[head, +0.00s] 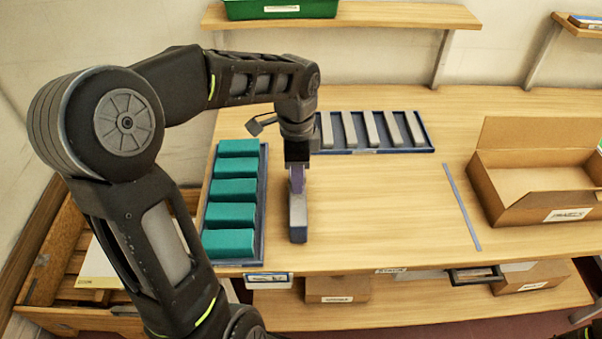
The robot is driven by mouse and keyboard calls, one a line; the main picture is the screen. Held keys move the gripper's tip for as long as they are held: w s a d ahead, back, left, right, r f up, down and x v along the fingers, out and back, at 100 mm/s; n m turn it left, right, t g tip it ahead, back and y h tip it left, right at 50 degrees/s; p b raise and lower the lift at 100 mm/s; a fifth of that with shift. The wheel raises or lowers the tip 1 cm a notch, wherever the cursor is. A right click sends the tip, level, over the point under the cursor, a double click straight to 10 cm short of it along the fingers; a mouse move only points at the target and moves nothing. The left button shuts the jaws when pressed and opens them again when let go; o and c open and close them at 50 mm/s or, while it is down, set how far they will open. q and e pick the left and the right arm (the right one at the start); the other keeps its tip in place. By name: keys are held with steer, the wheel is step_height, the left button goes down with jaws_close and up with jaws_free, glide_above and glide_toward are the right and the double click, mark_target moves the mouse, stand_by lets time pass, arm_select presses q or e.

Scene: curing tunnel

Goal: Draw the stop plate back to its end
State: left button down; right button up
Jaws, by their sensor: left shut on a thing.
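My left gripper (297,178) reaches down over the middle left of the wooden table, just right of the tray of teal blocks. It is shut on a narrow grey block (298,217) with a dark blue lower edge, which points toward the table's front. The fingers partly hide the block's far end. I cannot tell whether this block is the stop plate, and no other part clearly shows as one. My right gripper is not in view.
A blue tray (262,203) holds several teal blocks. Another blue tray (378,151) at the back holds several grey bars. A thin blue strip (462,207) lies right of the clear table middle (385,215), near an open cardboard box (512,212). A shelf (385,16) hangs behind.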

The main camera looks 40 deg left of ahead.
arm_select(q)
steer(key=s+a, duration=0.1)
steer(key=a, duration=0.1)
steer(key=s+a, duration=0.2)
steer(key=shift+s+a+r, duration=0.1)
steer(key=shift+s+a, duration=0.1)
steer(key=shift+a, duration=0.15)
steer(key=c, duration=1)
jaws_free()
steer(key=shift+s+a, duration=0.1)
steer(key=shift+s, duration=0.05)
steer(key=shift+o, duration=0.2)
step_height(320, 180, up, 8)
